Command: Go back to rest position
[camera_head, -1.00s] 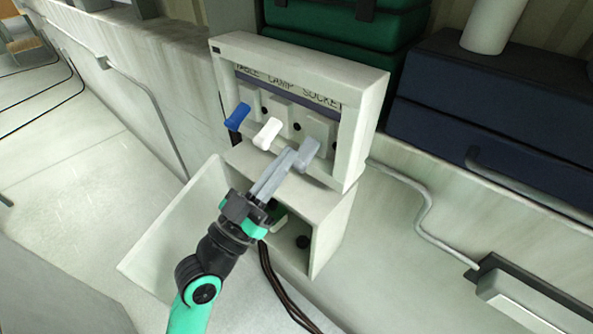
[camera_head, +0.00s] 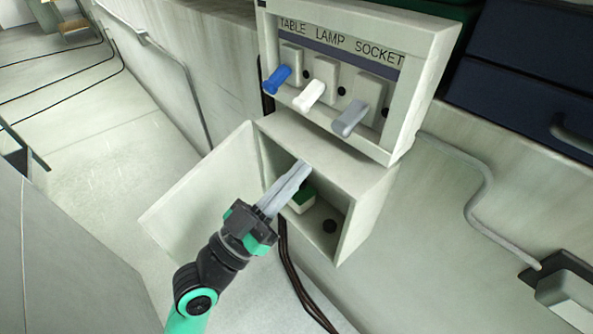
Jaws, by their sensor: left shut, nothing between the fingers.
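My left gripper (camera_head: 302,168) is shut with nothing between its fingers. Its tips point up and right, in front of the open lower compartment of the switch box (camera_head: 372,190). In this view they overlap the compartment opening and are apart from the levers above. The box's upper panel, labelled "TABLE LAMP SOCKET", carries a blue lever (camera_head: 277,78), a white lever (camera_head: 309,95) and a grey lever (camera_head: 350,118). All three stick out toward the lower left. My right gripper is not in view.
The box's door (camera_head: 203,188) hangs open to the left, close to my left arm. Inside the compartment is a green and white part (camera_head: 302,200). Dark cables (camera_head: 292,268) hang below. A dark blue case (camera_head: 530,65) stands on the ledge at right. A conduit (camera_head: 487,190) runs along the wall.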

